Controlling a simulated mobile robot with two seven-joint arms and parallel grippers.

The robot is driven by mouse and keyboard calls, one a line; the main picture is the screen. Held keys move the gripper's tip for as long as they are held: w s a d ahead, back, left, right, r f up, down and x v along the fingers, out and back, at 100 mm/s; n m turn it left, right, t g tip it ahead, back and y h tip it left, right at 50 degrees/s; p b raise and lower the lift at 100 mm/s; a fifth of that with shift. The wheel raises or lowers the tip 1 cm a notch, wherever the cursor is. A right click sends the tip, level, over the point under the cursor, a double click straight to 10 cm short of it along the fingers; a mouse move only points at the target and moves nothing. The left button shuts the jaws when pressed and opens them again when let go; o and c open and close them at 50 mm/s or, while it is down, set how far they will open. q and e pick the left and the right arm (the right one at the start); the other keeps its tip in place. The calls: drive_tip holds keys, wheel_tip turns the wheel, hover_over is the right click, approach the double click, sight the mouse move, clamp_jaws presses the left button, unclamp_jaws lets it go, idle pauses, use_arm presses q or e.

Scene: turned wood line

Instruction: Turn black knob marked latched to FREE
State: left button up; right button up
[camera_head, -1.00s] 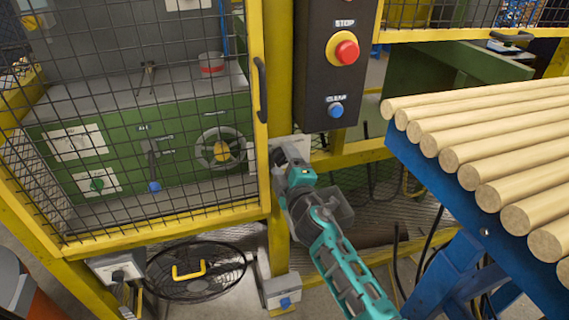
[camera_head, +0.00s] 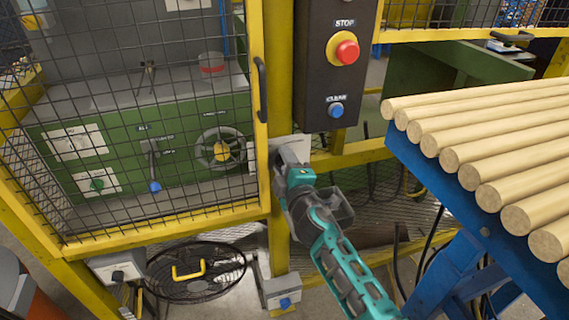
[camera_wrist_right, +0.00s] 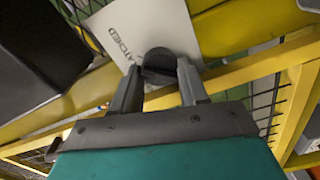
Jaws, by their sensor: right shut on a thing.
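The black knob (camera_wrist_right: 160,66) sits on a pale plate (camera_wrist_right: 140,24) in the right wrist view. In the head view, my right gripper (camera_head: 284,160) is at the pale plate (camera_head: 295,146) on the yellow post, below the control box, and hides the knob there. My left gripper is not in view.
A black control box (camera_head: 318,70) with a red stop button (camera_head: 347,52) and a blue button (camera_head: 336,111) hangs just above. The yellow-framed mesh door (camera_head: 258,150) is to the left. Wooden rods (camera_head: 500,140) lie on a blue stand (camera_head: 430,180) at right.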

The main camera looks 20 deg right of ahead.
drive_tip(key=shift+n, duration=3)
drive_tip(key=o, duration=1.1)
drive_tip(key=shift+c, duration=0.2)
drive_tip(key=s, duration=1.3)
drive_tip(key=shift+d, duration=0.2)
